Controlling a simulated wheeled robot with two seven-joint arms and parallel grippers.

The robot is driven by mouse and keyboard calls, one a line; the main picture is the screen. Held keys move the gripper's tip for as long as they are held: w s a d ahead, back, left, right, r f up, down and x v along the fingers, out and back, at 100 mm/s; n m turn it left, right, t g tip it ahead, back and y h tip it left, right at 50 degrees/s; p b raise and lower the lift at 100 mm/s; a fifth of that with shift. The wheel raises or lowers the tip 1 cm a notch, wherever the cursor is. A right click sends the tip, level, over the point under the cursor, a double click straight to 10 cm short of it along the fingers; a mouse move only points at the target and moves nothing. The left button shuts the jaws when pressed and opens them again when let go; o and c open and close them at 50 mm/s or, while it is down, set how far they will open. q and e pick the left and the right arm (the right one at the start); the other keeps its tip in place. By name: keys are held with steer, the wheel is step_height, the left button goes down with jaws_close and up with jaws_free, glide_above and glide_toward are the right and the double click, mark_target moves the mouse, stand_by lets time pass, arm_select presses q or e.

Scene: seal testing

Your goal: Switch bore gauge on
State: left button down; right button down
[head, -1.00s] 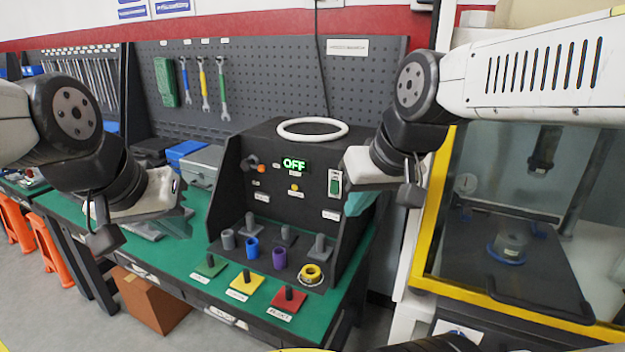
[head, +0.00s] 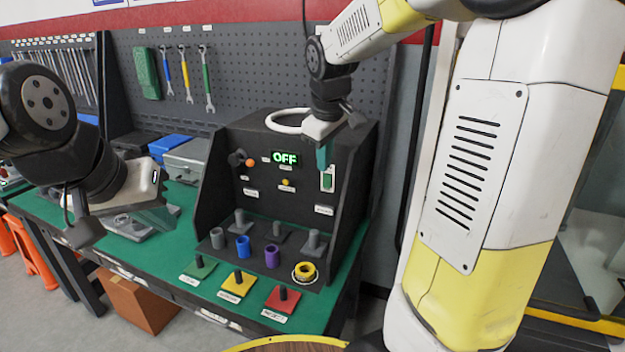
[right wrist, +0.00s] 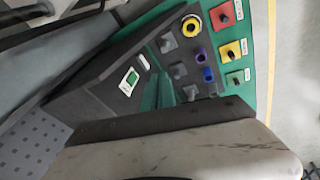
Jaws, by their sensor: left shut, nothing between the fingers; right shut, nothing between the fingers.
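The bore gauge (head: 232,150) is a black box-like station on the green bench, with a lit green display (head: 285,158) reading "OFF". Its green switch (head: 327,181) sits in a white frame on the right of the front panel; it also shows in the right wrist view (right wrist: 129,81). My right gripper (head: 322,158) is shut and empty, its teal fingertips pointing down just above the switch; I cannot tell whether they touch. The fingers also show in the right wrist view (right wrist: 157,92). My left gripper (head: 160,212) is shut and empty over the bench's left part.
Grey, blue, purple and yellow rings (head: 305,271) stand on the gauge's lower shelf. A grey case (head: 190,160) is to the left. A yellow-framed glass cabinet stands at right.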

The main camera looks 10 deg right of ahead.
mark_target(327, 181)
steer(key=w+f+n+h, duration=0.1)
steer(key=w+f+n, duration=0.2)
steer(key=w, duration=0.4)
steer(key=shift+w+a+f+h, duration=0.25)
steer(key=shift+a+f+h, duration=0.05)
steer(key=shift+f+h, duration=0.15)
steer(key=shift+f, duration=0.1)
steer(key=w+d+f, duration=0.4)
steer(key=w+f, duration=0.2)
steer(key=f, duration=0.3)
steer(key=shift+f, duration=0.4)
steer(key=shift+w+d+f, duration=0.1)
steer(key=shift+w+d, duration=0.05)
